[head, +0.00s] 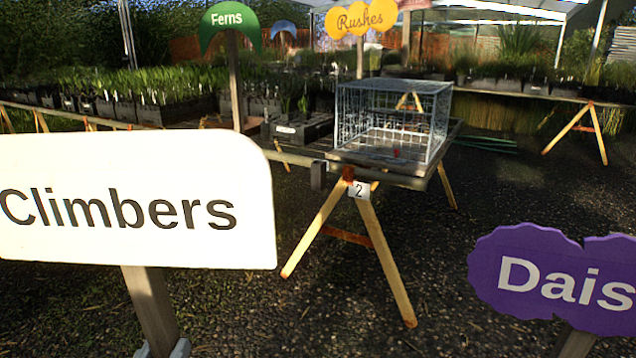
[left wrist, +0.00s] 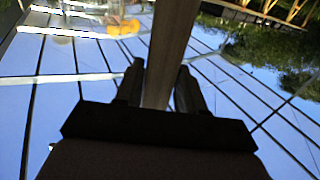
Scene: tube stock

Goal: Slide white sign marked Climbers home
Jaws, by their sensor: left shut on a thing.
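The white sign marked Climbers (head: 140,245) stands large and close at the left of the head view, upright on a wooden post (head: 150,300). My left gripper (head: 163,350) shows at the bottom edge, its fingers on either side of the post. In the left wrist view the post (left wrist: 170,50) runs up between the two dark fingers (left wrist: 158,85), and the gripper is shut on it. The post's lower end is out of view. A grey square bracket (head: 318,175) sits at the near left corner of the bench marked 2. My right gripper is not in view.
A purple sign (head: 555,280) stands close at the lower right. Green Ferns (head: 230,22) and yellow Rushes (head: 360,20) signs rise behind. Gravel between is clear.

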